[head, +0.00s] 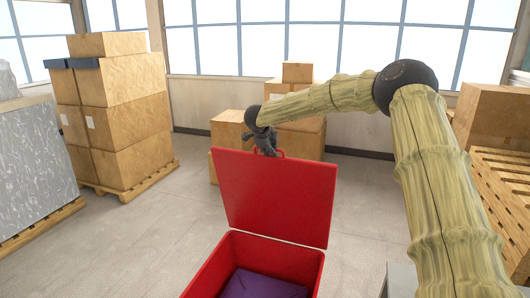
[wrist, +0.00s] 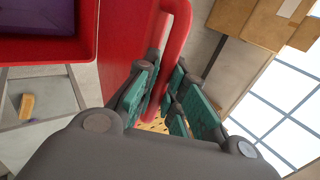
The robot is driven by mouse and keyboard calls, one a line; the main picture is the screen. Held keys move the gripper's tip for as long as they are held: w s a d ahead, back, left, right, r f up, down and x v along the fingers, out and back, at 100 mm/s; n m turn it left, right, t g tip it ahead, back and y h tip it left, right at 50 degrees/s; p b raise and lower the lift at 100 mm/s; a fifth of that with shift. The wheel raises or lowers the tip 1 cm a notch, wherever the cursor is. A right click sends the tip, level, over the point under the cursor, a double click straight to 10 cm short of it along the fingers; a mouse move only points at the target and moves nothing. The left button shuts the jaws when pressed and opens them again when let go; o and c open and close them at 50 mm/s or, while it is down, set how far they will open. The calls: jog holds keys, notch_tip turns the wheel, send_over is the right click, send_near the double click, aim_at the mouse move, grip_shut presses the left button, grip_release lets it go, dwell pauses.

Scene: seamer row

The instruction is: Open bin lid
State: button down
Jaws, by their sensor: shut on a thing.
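The red bin (head: 225,262) stands at the bottom middle of the head view. Its red lid (head: 275,195) is raised and stands nearly upright on the bin's far side. A purple thing (head: 260,284) lies inside the bin. My gripper (head: 266,148) is at the top edge of the lid. In the wrist view the green finger pads of my gripper (wrist: 160,100) are shut on the red lid handle (wrist: 172,65). The bin's rim (wrist: 88,50) shows at the upper left of that view.
Stacked cartons (head: 115,110) on a pallet stand at the left, beside a grey wrapped load (head: 35,165). More cartons (head: 300,138) stand behind the lid. At the right is a wooden pallet stack (head: 505,190) with a carton on top. Floor left of the bin is clear.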

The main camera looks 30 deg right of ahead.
dwell(0.3)
jog(key=c, duration=1.5)
grip_release()
jog(key=shift+f, duration=0.1)
jog(key=v, duration=1.2)
